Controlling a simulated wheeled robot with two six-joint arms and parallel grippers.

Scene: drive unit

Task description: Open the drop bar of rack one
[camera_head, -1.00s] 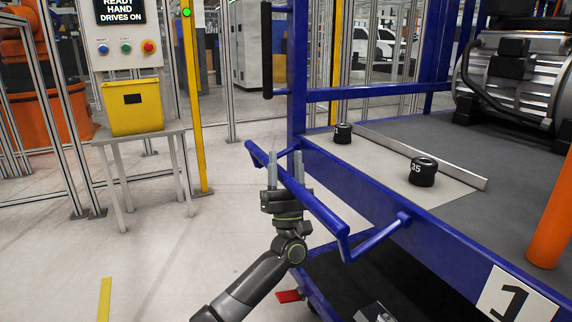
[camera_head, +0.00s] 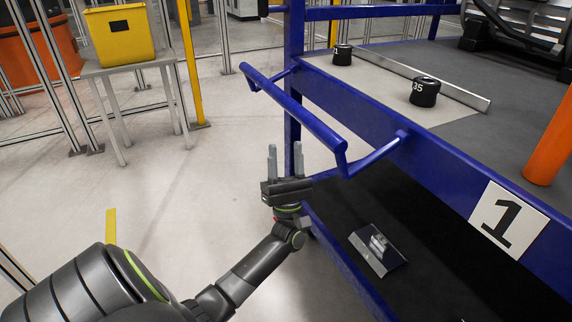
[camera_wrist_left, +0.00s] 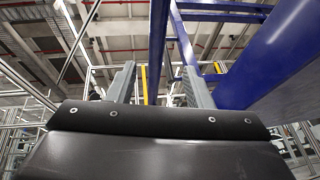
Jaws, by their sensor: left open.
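Rack one (camera_head: 365,118) is a blue metal frame at the right, with a white plate (camera_head: 508,222) marked 1. Its drop bar (camera_head: 300,108) is a blue tube held out in front of the deck on two short side arms. My left gripper (camera_head: 285,147) is open and empty, fingers pointing up. In the head view it appears just below the bar and apart from it. In the left wrist view nothing is between the fingers (camera_wrist_left: 158,85); a large blue member passes at right, which I cannot identify. My right gripper is not in view.
Two black weights (camera_head: 424,91) (camera_head: 342,55) stand on the deck beside a metal strip (camera_head: 430,80). A metallic block (camera_head: 378,249) lies on the lower shelf. A yellow bin (camera_head: 120,33) sits on a stand at left. Floor between is clear.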

